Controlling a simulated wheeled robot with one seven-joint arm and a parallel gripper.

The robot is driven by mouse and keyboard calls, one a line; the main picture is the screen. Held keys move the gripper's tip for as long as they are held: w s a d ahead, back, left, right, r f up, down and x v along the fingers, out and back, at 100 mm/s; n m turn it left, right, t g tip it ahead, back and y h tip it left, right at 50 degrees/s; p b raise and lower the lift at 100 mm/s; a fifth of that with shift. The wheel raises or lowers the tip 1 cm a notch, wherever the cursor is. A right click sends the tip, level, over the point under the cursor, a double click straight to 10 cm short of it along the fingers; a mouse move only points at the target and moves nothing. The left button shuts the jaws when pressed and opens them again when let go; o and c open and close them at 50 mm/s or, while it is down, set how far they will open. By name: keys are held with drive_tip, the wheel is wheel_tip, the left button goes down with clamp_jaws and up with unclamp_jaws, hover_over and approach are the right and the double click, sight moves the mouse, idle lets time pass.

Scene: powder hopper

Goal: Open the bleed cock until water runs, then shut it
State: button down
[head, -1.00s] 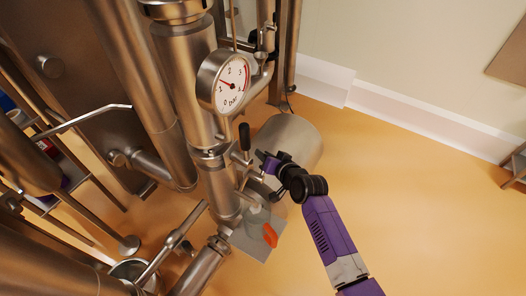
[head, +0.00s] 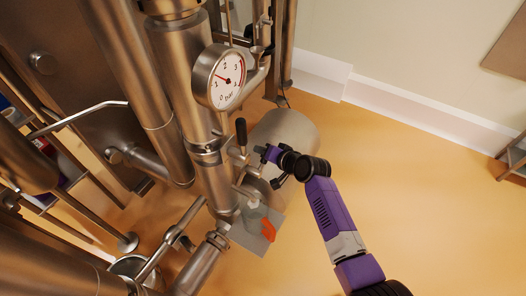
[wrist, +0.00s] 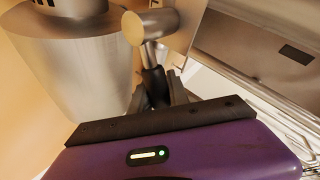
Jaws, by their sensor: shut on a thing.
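The bleed cock (head: 245,190) is a small steel fitting low on the upright pipe, below a black-handled lever (head: 241,132). My gripper (head: 266,154) is at its right side, just right of the pipe. The exact grip is partly hidden by the gripper body. A clear vessel with an orange handle (head: 268,230) stands beneath the cock. I cannot make out running water.
A round pressure gauge (head: 219,77) sits on the pipe above. A steel drum-shaped vessel (head: 285,140) stands right behind my gripper. Pipes and a lever (head: 172,236) crowd the left. The tan floor (head: 430,200) to the right is clear.

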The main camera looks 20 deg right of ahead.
drive_tip(key=c, duration=1.3)
unclamp_jaws()
drive_tip(key=shift+o, duration=0.2)
drive_tip(key=p+v, duration=0.1)
drive_tip(key=v, duration=0.6)
drive_tip(key=shift+s+p, duration=0.3)
drive_tip(key=shift+s, duration=0.05)
drive_tip(key=shift+d+r, duration=0.15)
idle(1.6)
